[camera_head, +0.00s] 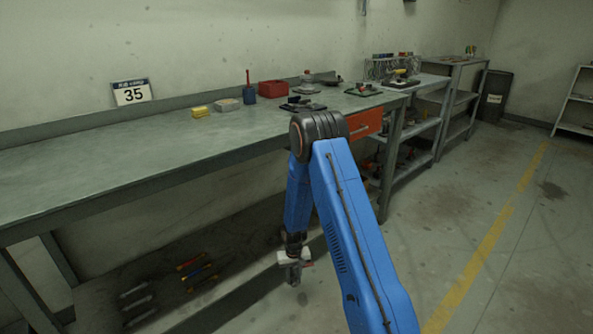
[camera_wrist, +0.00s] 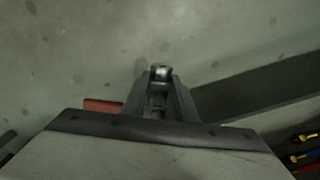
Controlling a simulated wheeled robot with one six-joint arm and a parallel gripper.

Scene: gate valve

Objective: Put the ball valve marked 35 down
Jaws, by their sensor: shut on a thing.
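My gripper (camera_head: 293,268) hangs low in front of the workbench, near the edge of its lower shelf. In the wrist view, my gripper (camera_wrist: 158,88) is shut on a small metal piece, the ball valve (camera_wrist: 160,72), with its end showing between the fingers. A red lever (camera_wrist: 103,105) sticks out to the left of the fingers. The rest of the valve is hidden by the gripper, and I can see no number on it.
The left part of the bench top is clear. Several tools (camera_head: 195,270) lie on the lower shelf. Open floor (camera_head: 500,240) lies to the right.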

